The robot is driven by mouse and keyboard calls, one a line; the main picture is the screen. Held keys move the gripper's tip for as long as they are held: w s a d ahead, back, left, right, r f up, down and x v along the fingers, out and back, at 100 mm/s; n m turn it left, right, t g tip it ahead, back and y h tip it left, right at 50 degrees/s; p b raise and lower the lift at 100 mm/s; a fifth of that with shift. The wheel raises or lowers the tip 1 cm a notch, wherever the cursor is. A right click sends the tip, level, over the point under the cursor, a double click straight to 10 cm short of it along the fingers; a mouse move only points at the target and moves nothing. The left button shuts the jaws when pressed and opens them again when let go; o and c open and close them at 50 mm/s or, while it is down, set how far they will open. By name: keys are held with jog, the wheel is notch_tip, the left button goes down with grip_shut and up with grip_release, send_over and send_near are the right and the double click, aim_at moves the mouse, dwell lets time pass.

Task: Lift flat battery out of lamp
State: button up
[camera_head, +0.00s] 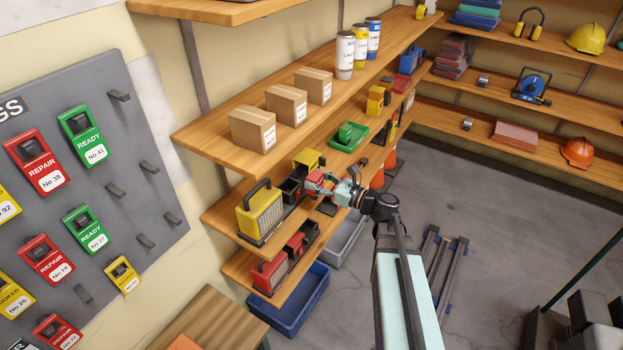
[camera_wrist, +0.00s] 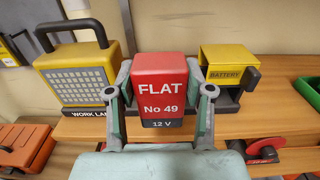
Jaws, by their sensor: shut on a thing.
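A red battery marked FLAT No 49, 12 V (camera_wrist: 162,88) fills the middle of the wrist view, upright between the fingers of my gripper (camera_wrist: 163,105). My gripper (camera_head: 321,182) is shut on its two sides, and red shows at the fingers in the head view (camera_head: 313,180). The yellow work lamp (camera_wrist: 78,78) with a dark handle stands behind to the left; it also shows in the head view (camera_head: 262,211). A yellow housing marked BATTERY (camera_wrist: 228,68) stands behind to the right. The battery appears in front of the dark bay (camera_head: 291,190) between them; its lower contact is hidden.
The wooden shelf (camera_wrist: 285,93) holds the lamp. Cardboard boxes (camera_head: 287,104) stand on the shelf above. A green tray (camera_head: 349,137) lies farther along the lamp's shelf. Red and dark units (camera_head: 270,272) sit on the shelf below, above a blue bin (camera_head: 290,312).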

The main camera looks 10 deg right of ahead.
jog(key=shift+v, duration=1.9)
